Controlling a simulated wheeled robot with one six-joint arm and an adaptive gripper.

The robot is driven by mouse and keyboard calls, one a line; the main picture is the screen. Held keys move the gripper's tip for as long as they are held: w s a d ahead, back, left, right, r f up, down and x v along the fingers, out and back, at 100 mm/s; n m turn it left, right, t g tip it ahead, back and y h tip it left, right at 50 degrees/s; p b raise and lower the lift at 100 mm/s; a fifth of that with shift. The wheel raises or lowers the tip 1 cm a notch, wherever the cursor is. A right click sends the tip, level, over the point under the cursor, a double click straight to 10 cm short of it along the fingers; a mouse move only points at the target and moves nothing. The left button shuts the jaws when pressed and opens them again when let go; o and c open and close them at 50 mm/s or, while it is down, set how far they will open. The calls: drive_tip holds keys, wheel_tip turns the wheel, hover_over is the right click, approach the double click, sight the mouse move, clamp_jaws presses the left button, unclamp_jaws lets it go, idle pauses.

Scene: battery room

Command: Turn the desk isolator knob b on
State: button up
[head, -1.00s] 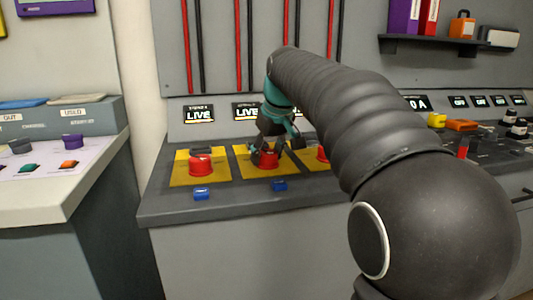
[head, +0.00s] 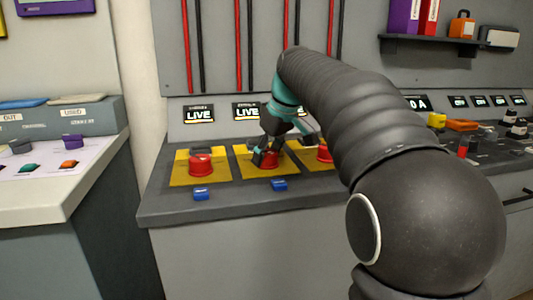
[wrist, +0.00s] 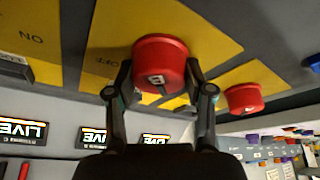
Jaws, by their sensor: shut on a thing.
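The desk isolator knob b (head: 271,160) is a round red knob on the middle yellow plate (head: 244,171). The words ON and OFF show on the plates in the wrist view. The knob's pointer mark cannot be made out.
A red knob on a yellow plate (head: 201,164) stands to the left, another red knob (head: 324,153) to the right, partly behind my arm. Blue tabs (head: 279,185) lie along the desk's front. A side counter (head: 50,190) stands at left.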

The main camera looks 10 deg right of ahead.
drive_tip(key=o, duration=1.2)
drive_tip(key=shift+c, duration=0.2)
drive_tip(key=v, duration=1.2)
drive_tip(key=shift+a, duration=0.1)
